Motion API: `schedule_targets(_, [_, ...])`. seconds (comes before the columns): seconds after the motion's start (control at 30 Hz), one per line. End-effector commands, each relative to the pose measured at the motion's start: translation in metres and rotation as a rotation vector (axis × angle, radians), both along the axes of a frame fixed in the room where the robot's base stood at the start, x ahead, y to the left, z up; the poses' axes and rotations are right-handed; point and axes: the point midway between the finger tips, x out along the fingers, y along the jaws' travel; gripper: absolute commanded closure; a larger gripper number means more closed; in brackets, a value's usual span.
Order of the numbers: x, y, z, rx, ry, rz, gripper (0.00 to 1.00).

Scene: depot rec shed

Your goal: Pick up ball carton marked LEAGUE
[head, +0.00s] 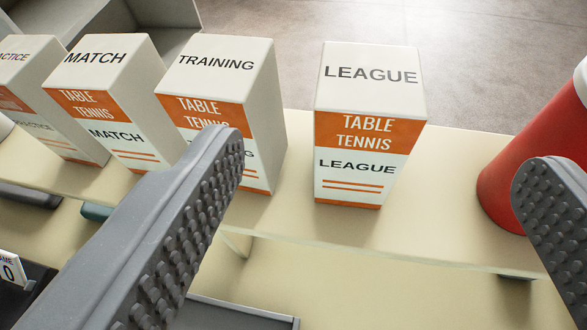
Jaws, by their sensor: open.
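The ball carton marked LEAGUE (361,164) is white with an orange TABLE TENNIS band. It stands upright on a cream shelf (437,220), right of the middle in the head view. My gripper (385,180) is open and empty. Its left finger partly covers the TRAINING carton, and its right finger is at the right edge. The LEAGUE carton shows between the two fingers, farther off than they are, with nothing covering it. I cannot tell how far the fingertips are from it.
The TRAINING carton (226,80) stands to its left, with the MATCH carton (108,85) and a PRACTICE carton (30,85) beyond. A red object (525,150) with a white top stands at the right. Bare shelf lies on both sides of LEAGUE. A lower level shows beneath.

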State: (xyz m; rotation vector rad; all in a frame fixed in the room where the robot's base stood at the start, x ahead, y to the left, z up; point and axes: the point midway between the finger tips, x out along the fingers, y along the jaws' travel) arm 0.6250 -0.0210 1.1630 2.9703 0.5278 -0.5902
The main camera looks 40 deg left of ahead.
Motion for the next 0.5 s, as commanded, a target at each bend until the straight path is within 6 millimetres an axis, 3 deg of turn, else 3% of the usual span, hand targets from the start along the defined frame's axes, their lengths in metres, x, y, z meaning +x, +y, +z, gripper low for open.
schedule_targets(0.5, [0.062, 0.022, -0.029, -0.001, 0.002, -0.001, 0.22])
